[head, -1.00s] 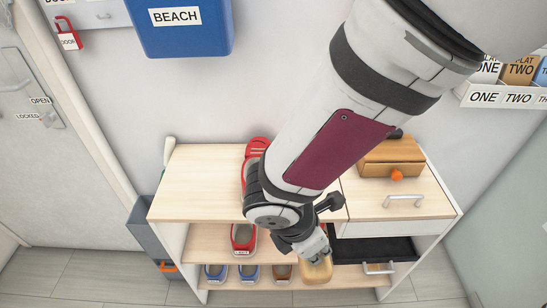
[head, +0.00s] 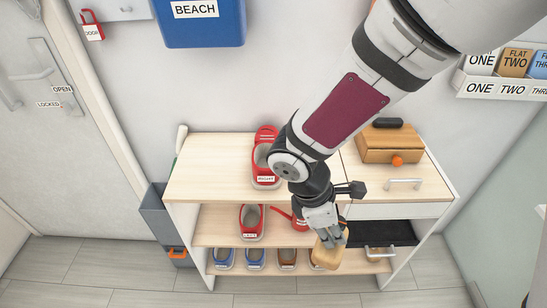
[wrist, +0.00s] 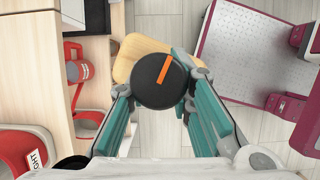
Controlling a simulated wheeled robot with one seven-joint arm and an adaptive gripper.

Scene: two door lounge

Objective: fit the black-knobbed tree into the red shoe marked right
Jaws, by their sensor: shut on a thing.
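My gripper (head: 328,236) is shut on the round black knob (wrist: 158,82) with an orange stripe. The tan wooden tree (head: 327,257) hangs below the knob, in front of the lower shelves, and its far end also shows in the wrist view (wrist: 130,52). The knob is hidden in the head view. A red shoe (head: 264,156) stands on the rack's top, with a white label at its near end. In the wrist view a red shoe (wrist: 18,150) at lower left has a label partly reading "GHT". The tree is apart from this shoe.
Another red shoe (head: 252,221) and a red object with a handle (head: 299,221) are on the middle shelf. A wooden box (head: 393,148) sits at the top right. A black tray (head: 381,234) is beside the gripper.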

